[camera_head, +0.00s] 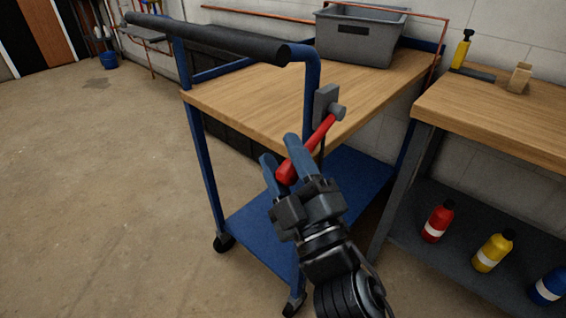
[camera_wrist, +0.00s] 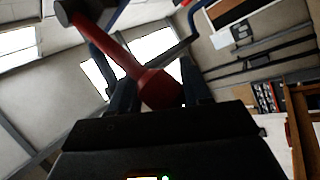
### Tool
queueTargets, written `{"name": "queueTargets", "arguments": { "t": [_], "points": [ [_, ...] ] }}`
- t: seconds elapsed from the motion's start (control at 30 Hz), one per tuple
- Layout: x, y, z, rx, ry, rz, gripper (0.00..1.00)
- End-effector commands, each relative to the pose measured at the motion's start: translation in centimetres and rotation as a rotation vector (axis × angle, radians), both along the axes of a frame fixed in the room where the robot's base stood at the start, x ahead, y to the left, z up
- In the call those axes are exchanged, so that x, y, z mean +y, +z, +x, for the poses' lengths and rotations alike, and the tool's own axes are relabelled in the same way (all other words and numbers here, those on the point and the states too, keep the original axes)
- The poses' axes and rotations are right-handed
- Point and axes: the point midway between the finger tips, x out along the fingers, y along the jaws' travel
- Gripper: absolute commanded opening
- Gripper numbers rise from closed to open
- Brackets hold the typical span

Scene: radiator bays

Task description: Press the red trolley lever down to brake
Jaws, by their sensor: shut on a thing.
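The red trolley lever (camera_head: 309,149) slants down to the left from a grey pivot block (camera_head: 327,106) on the blue trolley's front post. My gripper (camera_head: 278,172) is at the lever's lower end, with its blue-grey fingers on either side of the thick red grip, shut on it. In the wrist view the lever (camera_wrist: 125,60) runs from its dark pivot at the upper left down to the grip between the fingers (camera_wrist: 155,88). The grip's far side is partly hidden by the fingers. The trolley has a wooden top (camera_head: 235,100) and a blue lower shelf (camera_head: 345,175).
A black push handle (camera_head: 205,38) spans above the trolley's near end. A grey bin (camera_head: 358,38) stands on the trolley's far end. A wooden workbench (camera_head: 500,120) is close on the right, with red, yellow and blue bottles on its lower shelf. Open concrete floor lies left.

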Motion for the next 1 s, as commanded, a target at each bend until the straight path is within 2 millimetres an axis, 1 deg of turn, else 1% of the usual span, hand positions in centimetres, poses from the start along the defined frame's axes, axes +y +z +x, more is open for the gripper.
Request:
{"name": "queueTargets", "arguments": {
  "t": [0.03, 0.47, 0.5, 0.7, 1.0],
  "points": [
    [-0.21, -1.09, 0.20, 0.015, -0.006, -0.006, 0.00],
    [-0.43, -1.18, 0.30, 0.010, -0.012, -0.014, 0.00],
    [-0.45, -1.17, 0.30, 0.010, -0.012, -0.014, 0.51],
    [-0.53, -1.08, 0.38, 0.009, -0.014, -0.013, 0.69],
    [-0.46, -0.88, 0.28, 0.005, -0.011, -0.012, 0.69]
  ]
}}
